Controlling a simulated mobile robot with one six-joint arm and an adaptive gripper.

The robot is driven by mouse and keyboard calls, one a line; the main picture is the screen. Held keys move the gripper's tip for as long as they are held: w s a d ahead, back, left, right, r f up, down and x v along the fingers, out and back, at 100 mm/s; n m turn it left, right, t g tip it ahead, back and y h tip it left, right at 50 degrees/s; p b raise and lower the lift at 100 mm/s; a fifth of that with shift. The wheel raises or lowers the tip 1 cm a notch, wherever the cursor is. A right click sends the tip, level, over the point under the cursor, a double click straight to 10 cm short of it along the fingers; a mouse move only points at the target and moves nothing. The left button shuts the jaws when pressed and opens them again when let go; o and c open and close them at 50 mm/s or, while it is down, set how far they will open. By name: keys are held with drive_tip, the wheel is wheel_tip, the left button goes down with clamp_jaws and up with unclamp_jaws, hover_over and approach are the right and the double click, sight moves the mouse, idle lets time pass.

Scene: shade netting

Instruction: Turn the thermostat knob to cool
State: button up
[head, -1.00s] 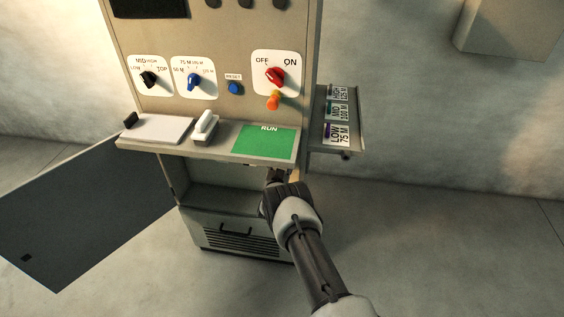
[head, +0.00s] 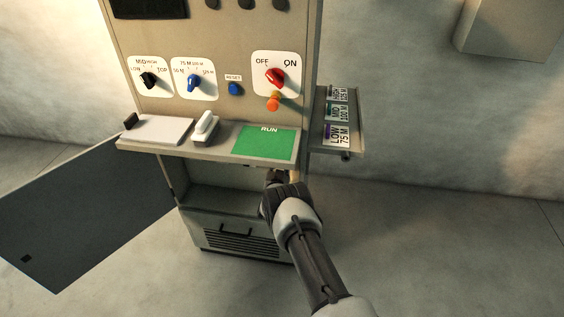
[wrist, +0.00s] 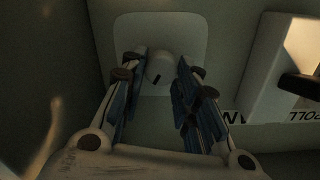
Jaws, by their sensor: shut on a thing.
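A pale, round thermostat knob (wrist: 159,72) with a dark pointer mark sits on a light square plate (wrist: 193,33) in the wrist view. The mark points down and slightly left in that view. No "cool" marking can be read on the plate. My gripper (wrist: 159,62) has its blue-padded fingers on both sides of the knob and is shut on it. In the head view, my gripper (head: 277,176) reaches into the open lower compartment under the shelf, and the knob is hidden there.
An open dark door (head: 90,215) hangs left of the cabinet. The shelf with the green RUN card (head: 265,143) lies above my gripper. In the wrist view, a pale box with a dark part (wrist: 285,70) stands to the right. A side shelf (head: 350,130) holds labelled cards.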

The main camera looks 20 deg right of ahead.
drive_tip(key=n, duration=1.7)
drive_tip(key=shift+w+a+f, duration=0.15)
drive_tip(key=shift+a, duration=0.05)
drive_tip(key=shift+n, duration=0.4)
drive_tip(key=o, duration=1.1)
drive_tip(key=shift+c, duration=0.2)
